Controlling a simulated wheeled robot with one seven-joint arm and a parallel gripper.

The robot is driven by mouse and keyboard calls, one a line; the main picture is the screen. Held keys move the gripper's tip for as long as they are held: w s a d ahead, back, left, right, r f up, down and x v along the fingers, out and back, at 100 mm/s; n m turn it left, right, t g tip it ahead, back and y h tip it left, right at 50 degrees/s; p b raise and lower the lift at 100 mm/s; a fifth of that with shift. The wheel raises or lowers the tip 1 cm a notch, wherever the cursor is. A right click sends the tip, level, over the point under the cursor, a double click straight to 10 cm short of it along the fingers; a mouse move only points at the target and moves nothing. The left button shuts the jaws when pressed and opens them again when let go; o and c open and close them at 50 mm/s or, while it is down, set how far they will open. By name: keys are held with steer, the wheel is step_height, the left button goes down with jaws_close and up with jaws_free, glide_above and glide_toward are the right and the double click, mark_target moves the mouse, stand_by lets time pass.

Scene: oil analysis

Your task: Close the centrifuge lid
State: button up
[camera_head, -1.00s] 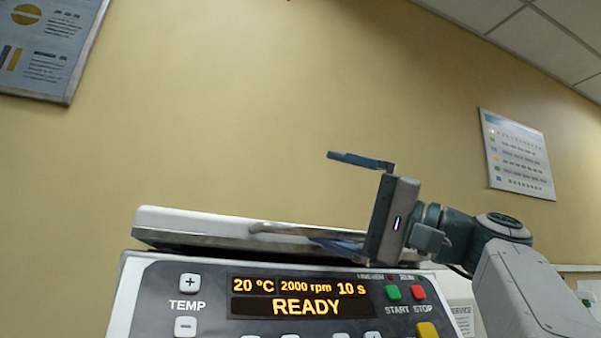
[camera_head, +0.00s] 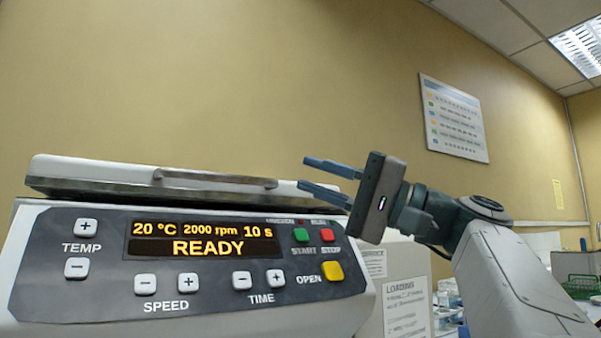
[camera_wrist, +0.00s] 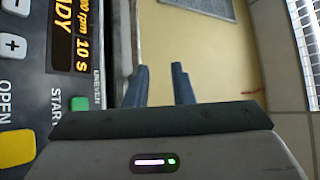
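The centrifuge (camera_head: 60,270) fills the lower left of the head view, its display reading READY. Its white lid (camera_head: 95,171) lies nearly flat across the top, with a metal handle (camera_head: 215,178) along its front edge. I cannot tell whether the lid is fully seated. My gripper (camera_head: 306,173) is open and empty, at the right end of the lid, fingers pointing left. Its upper finger is above lid level; its lower finger is near the lid's right end, contact unclear. The wrist view shows the two fingers (camera_wrist: 159,67) apart with nothing between them.
The yellow OPEN button (camera_head: 332,271) and green START button (camera_head: 300,235) are on the front panel below my gripper. A box with printed labels (camera_head: 405,300) stands right of the centrifuge. Free air lies above the lid, before the yellow wall.

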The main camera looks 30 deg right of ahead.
steer(key=s+d+f+b, duration=0.2)
steer(key=d+f+b, duration=0.2)
steer(key=f, duration=0.5)
steer(key=shift+d+f+b, duration=0.15)
steer(key=shift+f+b, duration=0.15)
stand_by(0.5)
stand_by(0.6)
